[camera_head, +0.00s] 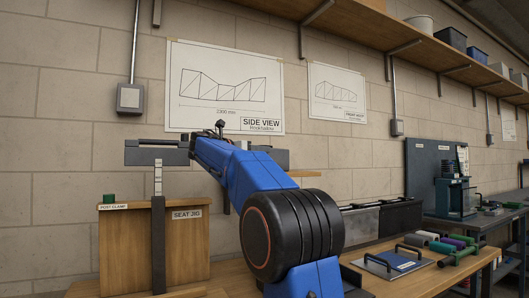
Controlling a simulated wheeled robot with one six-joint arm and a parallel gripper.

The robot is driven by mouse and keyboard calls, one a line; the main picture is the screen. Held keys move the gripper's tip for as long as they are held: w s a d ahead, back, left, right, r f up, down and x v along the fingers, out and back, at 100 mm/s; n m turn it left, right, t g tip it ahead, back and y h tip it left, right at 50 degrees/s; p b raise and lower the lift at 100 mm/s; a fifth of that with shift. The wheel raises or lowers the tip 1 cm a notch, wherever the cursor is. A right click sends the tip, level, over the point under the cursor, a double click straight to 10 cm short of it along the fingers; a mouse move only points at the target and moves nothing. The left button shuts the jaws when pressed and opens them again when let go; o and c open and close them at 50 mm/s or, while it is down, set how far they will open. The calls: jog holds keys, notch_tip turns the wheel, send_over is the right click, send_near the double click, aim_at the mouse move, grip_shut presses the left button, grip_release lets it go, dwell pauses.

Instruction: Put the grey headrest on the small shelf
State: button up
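The grey headrest (152,157) is a wide, flat block on top of a pale notched stem (158,180). The stem rises from a dark upright post in front of the wooden seat jig (127,245). My blue arm reaches up and left from the lower middle. My gripper (190,147) is at the far end of the arm, by the headrest's right side. Its fingers are not clear, so I cannot tell whether they touch it. A small wooden shelf (307,174) shows on the wall right of my arm, mostly hidden. A grey block (272,158) shows above it, partly behind my arm.
A green post clamp marker (109,199) sits on the jig. The workbench (450,268) at right holds a handled plate (393,262) and several coloured rollers. A long wooden shelf (420,40) with bins runs high on the wall. My arm blocks the middle.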

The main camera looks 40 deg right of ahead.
jog(key=shift+s+a, duration=0.15)
jog(key=shift+a, duration=0.95)
jog(key=shift+a, duration=0.1)
